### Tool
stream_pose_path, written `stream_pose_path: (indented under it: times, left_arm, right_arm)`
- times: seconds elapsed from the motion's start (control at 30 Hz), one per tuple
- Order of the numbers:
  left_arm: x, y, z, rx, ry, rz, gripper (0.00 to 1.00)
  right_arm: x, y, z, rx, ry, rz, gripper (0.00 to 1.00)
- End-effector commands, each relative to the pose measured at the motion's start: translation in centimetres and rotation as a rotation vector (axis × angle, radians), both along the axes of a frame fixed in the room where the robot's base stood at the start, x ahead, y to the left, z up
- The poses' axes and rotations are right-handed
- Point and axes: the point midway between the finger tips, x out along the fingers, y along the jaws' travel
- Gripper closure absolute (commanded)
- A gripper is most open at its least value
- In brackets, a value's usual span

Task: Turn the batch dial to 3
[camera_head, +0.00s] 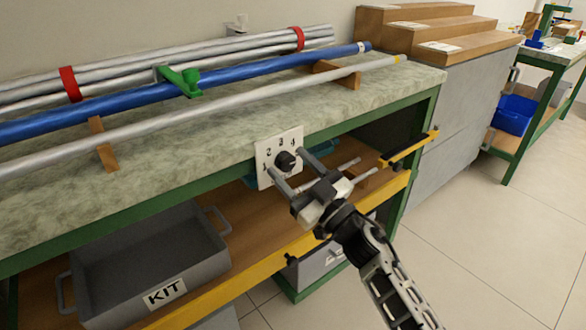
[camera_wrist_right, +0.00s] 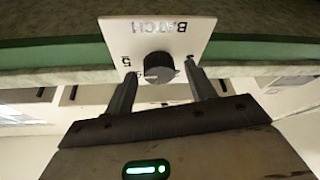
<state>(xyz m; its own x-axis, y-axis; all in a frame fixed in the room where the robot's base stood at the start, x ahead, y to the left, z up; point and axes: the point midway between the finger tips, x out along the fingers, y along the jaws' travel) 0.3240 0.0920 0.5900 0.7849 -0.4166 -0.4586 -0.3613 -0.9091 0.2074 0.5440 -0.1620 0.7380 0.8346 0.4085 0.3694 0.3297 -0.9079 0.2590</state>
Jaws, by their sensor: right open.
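The batch dial is a dark round knob (camera_head: 286,161) on a white panel (camera_head: 263,152) at the bench's front edge. The digits 2, 3 and 4 show above the knob. In the right wrist view the knob (camera_wrist_right: 158,67) and panel (camera_wrist_right: 200,30) appear upside down, with BATCH and a 5 readable. Which number the knob points to is not clear. My right gripper (camera_head: 288,166) is open, its fingers reaching to either side of the knob; whether they touch it I cannot tell. My left gripper is not in view.
A blue rod (camera_head: 240,78) and grey rods (camera_head: 190,118) lie on the bench top (camera_head: 220,140) above. A grey KIT bin (camera_head: 200,275) stands on the shelf below, left of my arm. A yellow rail (camera_head: 240,277) runs along the shelf's front. Open floor lies to the right.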

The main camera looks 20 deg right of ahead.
Motion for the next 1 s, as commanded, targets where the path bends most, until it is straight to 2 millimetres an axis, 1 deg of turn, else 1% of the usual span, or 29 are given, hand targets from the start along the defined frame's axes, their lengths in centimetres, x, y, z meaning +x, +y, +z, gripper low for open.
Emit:
stream_pose_path:
  times: [0.27,0.3,0.37,0.4,0.43,0.47,0.77,1.0]
  left_arm:
    - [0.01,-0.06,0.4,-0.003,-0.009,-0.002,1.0]
    - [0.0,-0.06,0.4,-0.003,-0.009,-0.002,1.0]
    - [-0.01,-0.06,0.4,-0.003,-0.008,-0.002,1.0]
    - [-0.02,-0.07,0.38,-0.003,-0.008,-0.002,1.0]
    - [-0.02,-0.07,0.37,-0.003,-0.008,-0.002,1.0]
    - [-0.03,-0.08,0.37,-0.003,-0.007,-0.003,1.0]
    - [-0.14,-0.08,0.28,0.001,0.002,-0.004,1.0]
    - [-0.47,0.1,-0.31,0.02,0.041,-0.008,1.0]
  right_arm:
    - [0.14,0.09,0.06,0.0,0.0,0.0,0.45]
    - [0.14,0.09,0.06,0.0,0.0,0.0,0.5]
    - [0.14,0.08,0.06,0.0,0.0,0.0,0.67]
    - [0.13,0.07,0.06,0.0,0.0,0.0,0.78]
    - [0.13,0.07,0.06,0.0,0.0,0.0,0.86]
    - [0.13,0.07,0.06,0.0,0.0,0.0,0.9]
    - [0.12,0.03,0.11,-0.024,-0.008,0.0,0.9]
    - [0.14,-0.07,0.23,-0.135,-0.046,0.001,0.89]
